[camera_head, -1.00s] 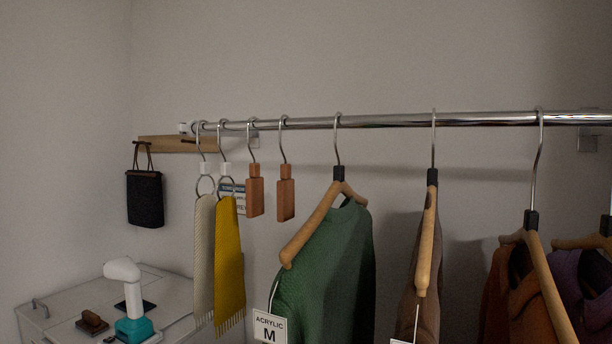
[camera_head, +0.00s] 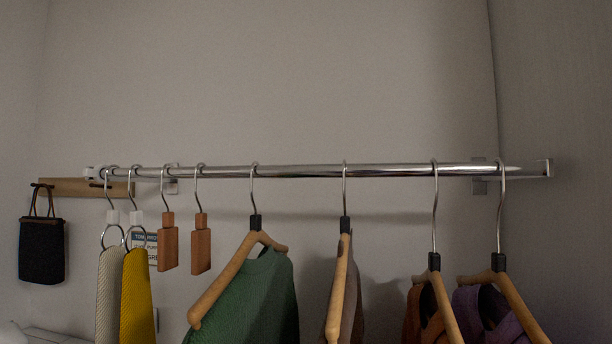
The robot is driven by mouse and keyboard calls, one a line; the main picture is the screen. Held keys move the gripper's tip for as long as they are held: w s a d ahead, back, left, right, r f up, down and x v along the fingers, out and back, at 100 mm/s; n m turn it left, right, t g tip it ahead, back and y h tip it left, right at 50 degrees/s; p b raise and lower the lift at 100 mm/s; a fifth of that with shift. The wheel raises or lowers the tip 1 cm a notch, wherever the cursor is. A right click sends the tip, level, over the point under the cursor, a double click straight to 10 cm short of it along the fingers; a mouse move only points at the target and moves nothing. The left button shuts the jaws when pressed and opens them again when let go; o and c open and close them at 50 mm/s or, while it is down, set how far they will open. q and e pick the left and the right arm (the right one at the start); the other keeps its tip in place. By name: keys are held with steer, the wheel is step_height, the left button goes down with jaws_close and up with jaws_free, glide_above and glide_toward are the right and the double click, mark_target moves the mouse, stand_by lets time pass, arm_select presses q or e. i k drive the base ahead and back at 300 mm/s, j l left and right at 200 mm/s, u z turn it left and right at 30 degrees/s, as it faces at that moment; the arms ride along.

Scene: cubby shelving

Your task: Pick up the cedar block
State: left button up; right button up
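Two reddish-brown wooden blocks hang side by side on metal hooks from the chrome rail. The left cedar block (camera_head: 168,248) hangs just right of the yellow scarf. The right cedar block (camera_head: 201,250) hangs between it and the green garment's hanger, with a small gap between the two blocks. I cannot tell which of them the task means. Neither of my grippers shows in the head view.
The chrome rail (camera_head: 310,171) spans the wall. A cream scarf (camera_head: 110,295) and a yellow scarf (camera_head: 137,298) hang left of the blocks. A green garment (camera_head: 262,300) and several hangers hang to the right. A black bag (camera_head: 41,250) hangs far left.

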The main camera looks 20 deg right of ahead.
mark_target(201, 238)
steer(key=i+j+z, duration=0.45)
steer(key=j, duration=0.2)
steer(key=i+j+z, duration=0.2)
steer(key=i+j, duration=0.1)
steer(key=j, duration=0.1)
